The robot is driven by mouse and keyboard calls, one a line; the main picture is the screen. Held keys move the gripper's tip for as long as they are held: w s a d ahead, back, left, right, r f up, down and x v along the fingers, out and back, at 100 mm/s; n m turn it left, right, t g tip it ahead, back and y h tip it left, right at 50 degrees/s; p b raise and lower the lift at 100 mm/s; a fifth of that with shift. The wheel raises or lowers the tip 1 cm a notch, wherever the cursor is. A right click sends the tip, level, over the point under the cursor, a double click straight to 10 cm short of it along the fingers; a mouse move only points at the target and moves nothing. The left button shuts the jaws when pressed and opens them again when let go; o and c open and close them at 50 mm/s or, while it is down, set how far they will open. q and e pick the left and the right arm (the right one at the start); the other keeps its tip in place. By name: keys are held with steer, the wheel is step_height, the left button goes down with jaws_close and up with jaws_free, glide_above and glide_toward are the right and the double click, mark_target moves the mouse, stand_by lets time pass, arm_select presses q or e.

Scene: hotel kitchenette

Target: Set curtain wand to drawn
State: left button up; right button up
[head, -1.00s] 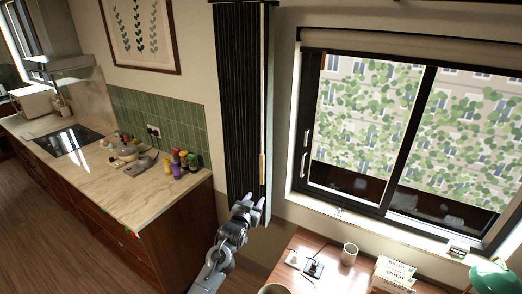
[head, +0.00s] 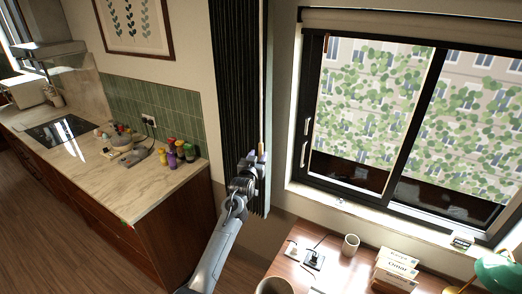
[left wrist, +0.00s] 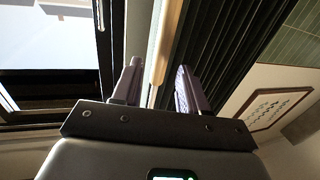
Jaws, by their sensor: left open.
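The curtain (head: 232,80) is a dark pleated panel bunched in a narrow stack left of the window. Its curtain wand (head: 262,125) is a thin upright rod along the curtain's right edge, its lower part hidden by my left gripper. My left gripper (head: 256,158) is at the wand's lower part, in front of the curtain. In the left wrist view the wand's pale wooden handle (left wrist: 165,42) shows between the two open fingers of the left gripper (left wrist: 158,85). No closed contact shows. My right gripper is in neither view.
A desk (head: 340,272) below the window holds a mug (head: 350,245), books (head: 396,268) and a green lamp (head: 497,272). A kitchen counter (head: 130,185) with bottles and small items stands left of the curtain. The window (head: 370,110) is uncovered.

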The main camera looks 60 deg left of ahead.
mark_target(260, 151)
arm_select(q)
steer(key=shift+x, duration=2.4)
jaws_close()
